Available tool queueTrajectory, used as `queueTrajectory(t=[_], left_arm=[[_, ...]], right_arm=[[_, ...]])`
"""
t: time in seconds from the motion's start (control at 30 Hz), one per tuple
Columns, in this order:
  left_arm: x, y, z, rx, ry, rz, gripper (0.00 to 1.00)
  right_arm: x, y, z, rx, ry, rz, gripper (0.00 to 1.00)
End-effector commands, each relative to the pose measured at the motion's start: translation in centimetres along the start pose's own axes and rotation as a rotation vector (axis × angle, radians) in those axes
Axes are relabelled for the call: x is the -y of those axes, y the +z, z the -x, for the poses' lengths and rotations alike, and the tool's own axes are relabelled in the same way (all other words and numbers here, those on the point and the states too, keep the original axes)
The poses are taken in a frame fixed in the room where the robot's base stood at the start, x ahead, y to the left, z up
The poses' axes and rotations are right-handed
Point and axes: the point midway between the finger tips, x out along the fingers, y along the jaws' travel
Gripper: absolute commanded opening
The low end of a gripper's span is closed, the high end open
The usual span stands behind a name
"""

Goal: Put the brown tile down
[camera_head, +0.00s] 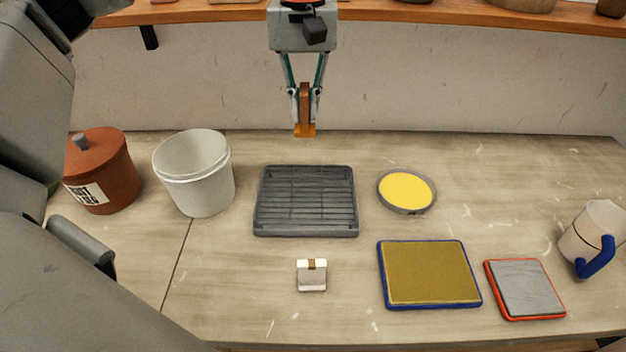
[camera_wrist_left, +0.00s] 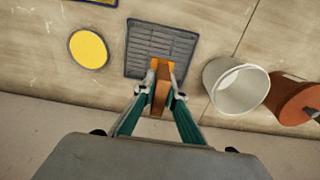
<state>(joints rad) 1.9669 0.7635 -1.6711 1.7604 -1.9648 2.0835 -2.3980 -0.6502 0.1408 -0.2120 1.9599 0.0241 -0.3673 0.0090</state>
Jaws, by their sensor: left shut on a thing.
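The brown tile (camera_head: 305,105) is held upright, seen nearly edge-on, with a brighter orange lower end. My left gripper (camera_head: 305,93) is shut on it, one finger on each side. In the head view the tile hangs near the back of the worktop, behind the dark slatted tray. The left wrist view also shows the tile (camera_wrist_left: 161,92) between the fingertips (camera_wrist_left: 160,88), its end overlapping the near edge of the slatted tray (camera_wrist_left: 160,45). I cannot tell its exact height above the surface. My right gripper is not in view.
The dark slatted tray (camera_head: 306,228) is empty. Around it are a white bucket (camera_head: 200,185), a lidded brown pot (camera_head: 100,170), a yellow disc (camera_head: 407,190), a blue-edged mat (camera_head: 430,273), a red-edged grey pad (camera_head: 525,288), a mug (camera_head: 592,232) and a small white block (camera_head: 311,280).

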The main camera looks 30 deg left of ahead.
Motion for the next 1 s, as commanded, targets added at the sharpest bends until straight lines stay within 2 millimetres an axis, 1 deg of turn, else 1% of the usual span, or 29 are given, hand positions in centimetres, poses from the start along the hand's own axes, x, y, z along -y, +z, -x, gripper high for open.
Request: queueTrajectory(t=[0.1, 0.23, 0.5, 0.6, 0.7, 0.87, 1.0], left_arm=[[0.1, 0.1, -2.3, 0.005, -0.003, -0.001, 0.0], [0.1, 0.1, -5.5, 0.005, -0.003, -0.001, 0.0], [0.1, 0.1, -11.9, 0.005, -0.002, -0.002, 0.0], [0.0, 0.1, -13.7, 0.003, -0.002, 0.0, 0.0], [0.0, 0.1, -14.8, 0.003, -0.001, 0.0, 0.0], [0.0, 0.0, -15.6, 0.001, 0.0, 0.0, 0.0], [0.1, 0.1, -17.2, 0.004, -0.002, 0.0, 0.0]], right_arm=[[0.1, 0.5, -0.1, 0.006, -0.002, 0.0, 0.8], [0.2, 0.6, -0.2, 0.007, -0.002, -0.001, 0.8], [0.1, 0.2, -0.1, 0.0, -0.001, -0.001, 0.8], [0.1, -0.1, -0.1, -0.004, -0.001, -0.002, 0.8], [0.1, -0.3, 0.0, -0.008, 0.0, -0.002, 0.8], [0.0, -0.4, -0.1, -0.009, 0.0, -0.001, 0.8], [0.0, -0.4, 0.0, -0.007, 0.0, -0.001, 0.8]])
